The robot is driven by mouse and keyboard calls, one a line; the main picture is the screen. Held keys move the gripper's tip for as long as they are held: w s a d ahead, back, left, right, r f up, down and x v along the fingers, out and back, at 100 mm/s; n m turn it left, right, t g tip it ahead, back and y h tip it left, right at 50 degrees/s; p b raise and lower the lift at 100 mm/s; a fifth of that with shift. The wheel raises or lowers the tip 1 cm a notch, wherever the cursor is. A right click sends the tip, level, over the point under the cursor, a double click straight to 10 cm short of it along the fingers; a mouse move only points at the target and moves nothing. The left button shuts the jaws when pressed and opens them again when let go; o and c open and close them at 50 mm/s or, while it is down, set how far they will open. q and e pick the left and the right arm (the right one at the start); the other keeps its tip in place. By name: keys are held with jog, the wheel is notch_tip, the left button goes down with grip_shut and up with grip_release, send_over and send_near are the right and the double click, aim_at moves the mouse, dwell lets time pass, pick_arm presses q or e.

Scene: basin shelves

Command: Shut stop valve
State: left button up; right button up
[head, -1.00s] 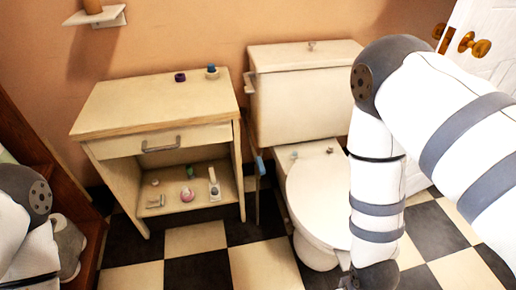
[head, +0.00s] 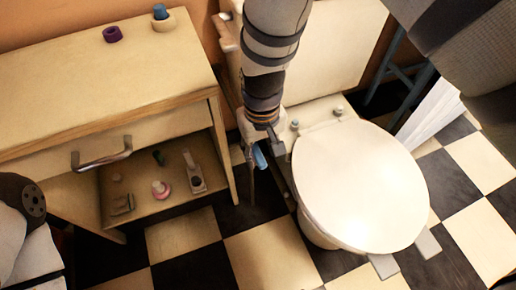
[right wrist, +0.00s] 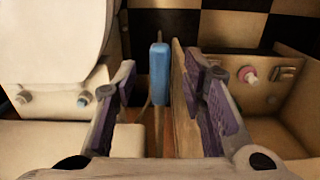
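The stop valve's blue handle (head: 260,157) shows low in the gap between the cabinet and the toilet, partly hidden by my right gripper (head: 264,148). In the right wrist view the blue handle (right wrist: 159,72) stands upright in the space between my two purple-padded fingers, with a thin pipe beside it. The fingers are spread wide, with a visible gap to the handle on each side. I cannot tell how far its depth matches the fingertips. My left gripper is out of view; only part of my left arm shows at the left edge.
The toilet (head: 360,185) with its lid down is close on the right. The wooden cabinet (head: 110,90) is close on the left, its shelf (head: 140,205) holding several small items. A purple ring (head: 112,34) and a blue-topped roll (head: 162,18) sit on top. Checkered floor lies in front.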

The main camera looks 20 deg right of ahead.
jog(key=shift+f, duration=1.35)
grip_shut()
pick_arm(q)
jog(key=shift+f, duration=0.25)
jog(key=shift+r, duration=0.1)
pick_arm(e)
jog(key=shift+d, duration=0.1)
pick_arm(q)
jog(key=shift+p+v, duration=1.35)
pick_arm(e)
jog(key=w+d+n, duration=0.4)
jog(key=n, duration=1.3)
jog(key=shift+w+n, duration=0.35)
jog(key=shift+n, duration=0.05)
jog(key=shift+d, duration=0.1)
